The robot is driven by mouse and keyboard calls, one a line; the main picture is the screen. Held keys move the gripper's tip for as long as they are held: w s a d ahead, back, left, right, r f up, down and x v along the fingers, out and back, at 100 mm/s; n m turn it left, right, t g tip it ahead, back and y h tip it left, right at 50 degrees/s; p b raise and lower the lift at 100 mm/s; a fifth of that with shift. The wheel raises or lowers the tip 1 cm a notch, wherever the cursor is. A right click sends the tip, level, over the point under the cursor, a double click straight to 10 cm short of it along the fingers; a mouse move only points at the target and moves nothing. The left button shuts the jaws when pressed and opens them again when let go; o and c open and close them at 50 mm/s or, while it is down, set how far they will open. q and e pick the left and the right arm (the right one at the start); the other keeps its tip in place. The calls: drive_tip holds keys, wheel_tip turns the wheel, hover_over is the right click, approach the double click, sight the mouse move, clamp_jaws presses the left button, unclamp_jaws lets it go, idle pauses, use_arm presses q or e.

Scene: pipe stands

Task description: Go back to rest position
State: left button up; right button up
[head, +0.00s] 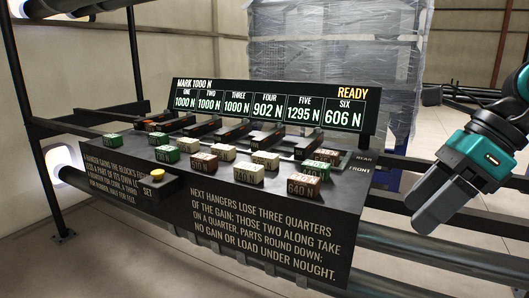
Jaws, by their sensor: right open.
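My right gripper (427,207) hangs in the air at the right, beside the dark console (345,215) and clear of it. Its grey fingers point down and left; it is open, with nothing seen between them. My left gripper is out of view. The console's display board (277,105) reads MARK 1000 N and READY. Hangers one, two and three read 1000 N, four 902 N, five 1295 N and six 606 N. Several green, cream and red-brown blocks stand on the console top, among them a block marked 640 N (302,186).
A yellow button (157,174) marked SET sits at the console's front left. Dark pipes (440,255) run behind and below my right gripper. A dark upright post (30,120) stands at the left. A wrapped stack (335,50) stands behind the board.

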drive_tip(key=w+a+f+m+t+y+p, duration=0.1)
drive_tip(key=w+a+f+m+t+y, duration=0.15)
drive_tip(key=a+m+y, duration=0.55)
drive_tip(key=w+a+f+m+t+y, duration=0.1)
drive_tip(key=a+f+m+t+y, duration=0.1)
drive_tip(key=a+m+t+y, duration=0.35)
drive_tip(key=d+f+m+t+h+p, duration=0.15)
drive_tip(key=f+m+t+h, duration=0.35)
drive_tip(key=f+m, duration=0.55)
drive_tip(key=d+f+m+t+h, duration=0.3)
drive_tip(key=f+m+h, duration=0.4)
drive_tip(key=m, duration=0.6)
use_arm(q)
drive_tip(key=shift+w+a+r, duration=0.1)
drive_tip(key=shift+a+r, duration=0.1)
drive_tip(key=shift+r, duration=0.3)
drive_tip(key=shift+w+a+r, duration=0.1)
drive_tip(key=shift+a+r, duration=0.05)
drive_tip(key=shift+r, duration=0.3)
use_arm(e)
drive_tip(key=s+d+f+m+g+h, duration=0.1)
drive_tip(key=s+f+m+g+h, duration=0.2)
drive_tip(key=s+f, duration=0.3)
drive_tip(key=s+d+f+m+g+h, duration=0.1)
drive_tip(key=s+f+m+g+h, duration=0.2)
drive_tip(key=f, duration=0.9)
drive_tip(key=s+m, duration=0.2)
drive_tip(key=s, duration=0.1)
drive_tip(key=shift+s+f+m+g, duration=0.15)
drive_tip(key=shift+s+m+g, duration=0.15)
